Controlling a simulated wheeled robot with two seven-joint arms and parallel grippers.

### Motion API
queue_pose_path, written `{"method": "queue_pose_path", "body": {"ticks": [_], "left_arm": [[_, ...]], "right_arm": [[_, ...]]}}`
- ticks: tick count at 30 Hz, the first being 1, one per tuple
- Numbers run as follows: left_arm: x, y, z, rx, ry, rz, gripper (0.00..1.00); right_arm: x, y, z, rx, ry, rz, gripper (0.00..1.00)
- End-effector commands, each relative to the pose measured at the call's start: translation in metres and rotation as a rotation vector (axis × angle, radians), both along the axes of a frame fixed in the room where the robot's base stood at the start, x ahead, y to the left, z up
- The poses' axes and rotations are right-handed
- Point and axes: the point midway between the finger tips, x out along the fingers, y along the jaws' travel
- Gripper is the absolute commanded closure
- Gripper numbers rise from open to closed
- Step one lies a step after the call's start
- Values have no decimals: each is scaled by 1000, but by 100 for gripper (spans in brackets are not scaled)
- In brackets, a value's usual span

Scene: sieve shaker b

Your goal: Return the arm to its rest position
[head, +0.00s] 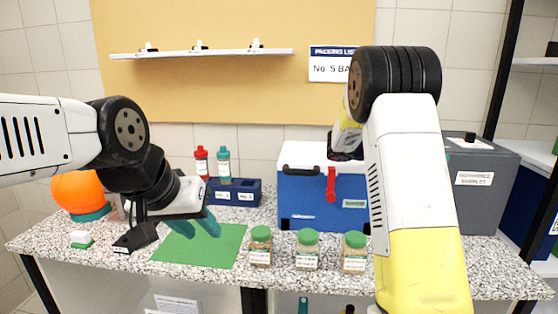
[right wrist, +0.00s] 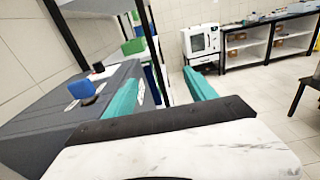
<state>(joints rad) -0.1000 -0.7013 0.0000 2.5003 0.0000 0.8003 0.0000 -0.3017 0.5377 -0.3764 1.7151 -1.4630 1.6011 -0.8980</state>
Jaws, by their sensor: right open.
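My left gripper (head: 203,234) has teal fingers that stand apart with nothing between them. It points down over the green mat (head: 226,247) on the speckled bench. My right arm rises at the right of the head view and bends at a black joint in front of the wall. Its hand is mostly hidden behind the forearm, near the blue cooler box (head: 300,188). In the right wrist view my right gripper (right wrist: 161,70) is open and empty, its two teal fingers wide apart, beside a grey box (right wrist: 45,125).
Three green-lidded jars (head: 307,250) stand along the bench front. A blue rack (head: 236,192) and red- and teal-capped bottles stand behind the mat. An orange ball (head: 78,191) sits at left. The grey box (head: 485,190) and a black-posted shelf (head: 505,75) are at right.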

Motion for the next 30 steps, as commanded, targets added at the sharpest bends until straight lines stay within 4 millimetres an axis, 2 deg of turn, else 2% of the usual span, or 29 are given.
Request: {"method": "queue_pose_path", "body": {"ticks": [8, 12, 17, 20, 23, 26, 30], "left_arm": [[0, 0, 0, 0, 0, 0, 64], [0, 0, 0, 0, 1, 0, 64], [0, 0, 0, 0, 1, 0, 64], [0, 0, 0, 0, 1, 0, 64], [0, 0, 0, 0, 1, 0, 64], [0, 0, 0, 0, 1, 0, 64], [0, 0, 0, 0, 1, 0, 64]], "right_arm": [[-26, -3, -12, 143, -99, -28, 35], [-46, -2, -23, 249, -176, -53, 35], [-74, 8, -38, 412, -303, -96, 35], [-95, 21, -49, 541, -410, -136, 35], [-122, 45, -61, 708, -558, -198, 35], [-151, 80, -71, 900, -735, -286, 35], [-185, 136, -76, 1151, -981, -436, 35]]}}
